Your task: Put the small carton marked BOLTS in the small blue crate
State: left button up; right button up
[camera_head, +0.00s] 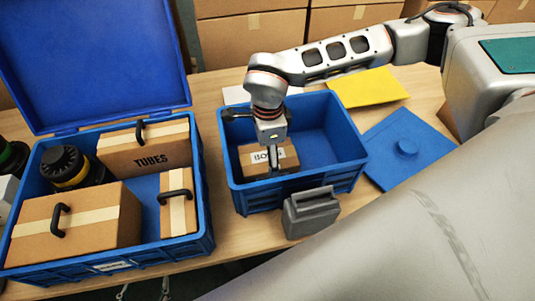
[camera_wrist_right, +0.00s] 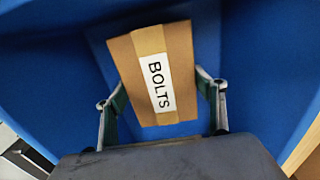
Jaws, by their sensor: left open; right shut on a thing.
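The small carton marked BOLTS (camera_head: 286,157) is inside the small blue crate (camera_head: 327,180), toward its left side. It is brown with a pale tape strip and a white label. My right gripper (camera_head: 272,165) reaches down into the crate from above and is shut on the carton. In the right wrist view, the carton (camera_wrist_right: 150,75) sits between the two fingers of my right gripper (camera_wrist_right: 160,88), with blue crate surfaces around it. Whether its underside touches the crate floor is hard to tell. My left gripper is not in view.
A large open blue crate (camera_head: 205,225) at left holds a carton marked TUBES (camera_head: 147,150), other handled cartons and a black cylinder (camera_head: 66,166). A blue lid (camera_head: 400,165) and yellow sheet (camera_head: 367,87) lie at right. A grey case (camera_head: 311,213) is against the small crate's front.

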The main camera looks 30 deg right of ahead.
jog(key=shift+r, duration=0.1)
jog(key=o, duration=1.3)
notch_tip(320, 180, up, 12)
jog(key=shift+r+p, duration=0.1)
jog(key=shift+p, duration=0.55)
